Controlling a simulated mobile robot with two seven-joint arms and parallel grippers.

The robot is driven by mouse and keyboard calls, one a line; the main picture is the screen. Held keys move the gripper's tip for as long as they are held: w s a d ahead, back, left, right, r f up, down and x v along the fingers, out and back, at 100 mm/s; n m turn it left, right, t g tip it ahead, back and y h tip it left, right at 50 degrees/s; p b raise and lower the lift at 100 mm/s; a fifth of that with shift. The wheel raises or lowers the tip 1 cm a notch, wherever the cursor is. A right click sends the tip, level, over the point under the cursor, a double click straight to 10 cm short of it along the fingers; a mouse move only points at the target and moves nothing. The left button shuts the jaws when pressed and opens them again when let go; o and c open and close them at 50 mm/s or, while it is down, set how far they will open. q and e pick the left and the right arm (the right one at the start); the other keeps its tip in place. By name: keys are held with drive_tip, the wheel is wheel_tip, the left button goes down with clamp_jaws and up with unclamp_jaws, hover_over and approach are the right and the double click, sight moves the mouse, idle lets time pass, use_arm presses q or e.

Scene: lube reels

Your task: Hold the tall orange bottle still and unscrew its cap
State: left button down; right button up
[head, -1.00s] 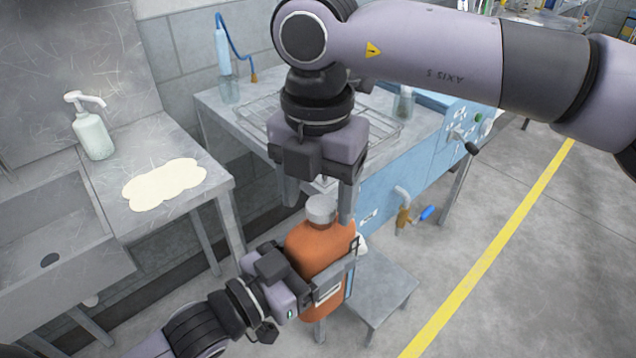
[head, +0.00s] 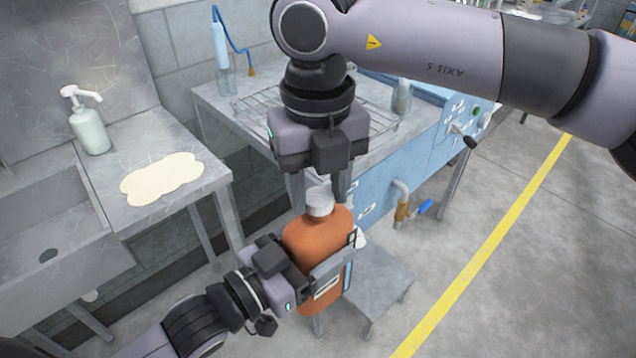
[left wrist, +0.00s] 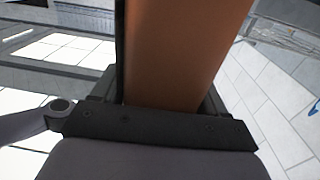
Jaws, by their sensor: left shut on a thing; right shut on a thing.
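The tall orange bottle (head: 318,238) stands upright in the head view, with a light grey cap (head: 319,200) on its neck. My left gripper (head: 318,275) is shut around the bottle's body from the left. In the left wrist view the orange bottle (left wrist: 180,55) fills the space between the jaws. My right gripper (head: 319,192) points down from above, its fingers on both sides of the cap and shut on it. I cannot tell whether the cap is loose on the thread.
A small grey stool (head: 375,285) stands behind the bottle. A metal table with a wire rack (head: 262,112) and blue panel is beyond. A steel sink counter (head: 150,140) with a pump bottle (head: 88,125) is at left. Open floor lies right.

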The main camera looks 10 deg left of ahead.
drive_tip(key=n, duration=0.5)
drive_tip(key=shift+s+a, duration=0.15)
drive_tip(key=shift+a, duration=0.1)
drive_tip(key=n, duration=0.2)
drive_tip(key=shift+n, duration=0.4)
drive_tip(key=n, duration=0.3)
drive_tip(key=shift+d, duration=0.1)
drive_tip(key=n, duration=0.4)
drive_tip(key=shift+r+n, duration=0.1)
drive_tip(key=shift+n, duration=0.3)
drive_tip(key=n, duration=0.5)
drive_tip(key=shift+w+d+n, duration=0.1)
drive_tip(key=shift+w+n, duration=0.1)
drive_tip(key=shift+n, duration=0.2)
drive_tip(key=n, duration=0.5)
drive_tip(key=shift+w+n, duration=0.2)
drive_tip(key=shift+n, duration=0.1)
drive_tip(key=shift+r, duration=0.2)
drive_tip(key=shift+s+r, duration=0.1)
drive_tip(key=shift+r, duration=0.8)
